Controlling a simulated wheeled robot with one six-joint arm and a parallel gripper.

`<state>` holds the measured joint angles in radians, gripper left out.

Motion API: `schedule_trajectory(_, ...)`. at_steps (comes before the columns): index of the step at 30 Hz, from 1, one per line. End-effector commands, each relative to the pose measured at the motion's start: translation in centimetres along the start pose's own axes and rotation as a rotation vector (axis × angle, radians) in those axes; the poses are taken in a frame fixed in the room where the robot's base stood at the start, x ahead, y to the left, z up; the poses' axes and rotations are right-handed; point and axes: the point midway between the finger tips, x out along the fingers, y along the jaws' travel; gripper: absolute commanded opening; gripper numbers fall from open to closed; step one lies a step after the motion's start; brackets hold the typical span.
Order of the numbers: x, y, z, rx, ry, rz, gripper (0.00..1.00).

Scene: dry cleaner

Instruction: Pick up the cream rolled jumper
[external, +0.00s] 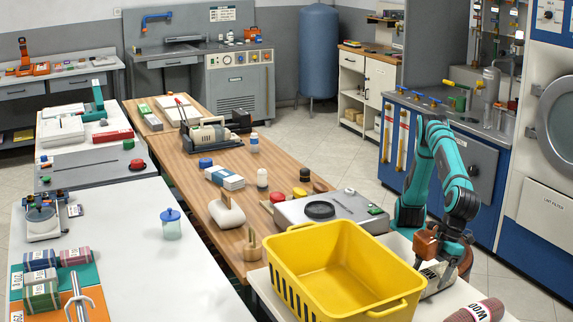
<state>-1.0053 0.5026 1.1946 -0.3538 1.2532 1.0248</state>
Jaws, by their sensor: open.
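My gripper (441,268) points down at the right, just behind the yellow basket's right end. Its jaws are open. Directly under it is a small pale, cream-looking item with dark lettering (434,278), which is probably the cream rolled jumper. My gripper and the basket hide most of it. I cannot tell whether the jaws are around it or above it, or whether they touch it. A mauve rolled garment (478,311) with a dark-lettered label lies at the bottom right edge, partly cut off.
The empty yellow basket (287,240) stands on a white table (259,288) close to my gripper. More rolled garments (41,260) lie on the white table at left. A grey device with a black disc (345,208) stands behind the basket. A blue cabinet (458,165) stands behind my arm.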

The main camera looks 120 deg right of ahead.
Motion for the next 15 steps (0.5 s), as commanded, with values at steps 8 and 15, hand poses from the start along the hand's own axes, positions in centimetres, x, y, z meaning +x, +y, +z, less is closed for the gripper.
schedule_trajectory(8, 3.4, 0.4, 0.0, 0.0, -0.001, 0.001, 0.86)
schedule_trajectory(15, 3.7, 0.4, 0.0, 0.0, 0.0, -0.001, 0.86)
